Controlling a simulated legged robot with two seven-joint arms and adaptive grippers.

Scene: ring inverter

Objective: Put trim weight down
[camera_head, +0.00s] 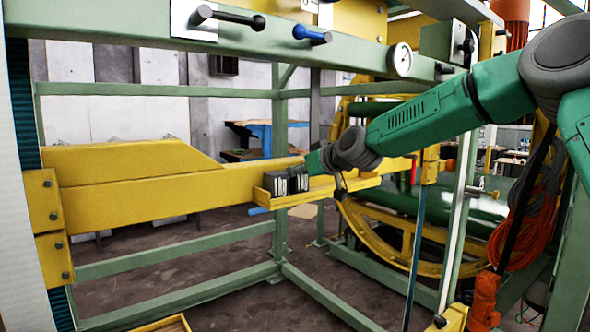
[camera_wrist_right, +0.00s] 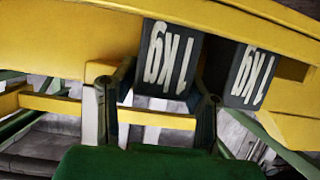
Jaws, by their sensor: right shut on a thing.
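Two dark grey trim weights marked 1kg are side by side at the yellow tray on the yellow beam. My right gripper (camera_head: 316,164) comes from the right, shut on the nearer-to-arm weight (camera_head: 301,179). The wrist view shows this weight (camera_wrist_right: 168,60) between my right gripper's two fingers (camera_wrist_right: 162,100). The other weight (camera_head: 283,184) is just to its left in the head view and stands apart from the fingers in the wrist view (camera_wrist_right: 249,77). The tray (camera_head: 325,195) has a low front lip that hides the weights' lower edges; I cannot tell whether the held weight touches its floor. My left gripper is out of view.
The yellow beam (camera_head: 150,186) runs left from the tray. A green frame rail (camera_head: 150,89) crosses behind it. Above are a black-handled lever (camera_head: 228,16), a blue-handled lever (camera_head: 312,35) and a round gauge (camera_head: 400,59). Open room lies above the beam's left part.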

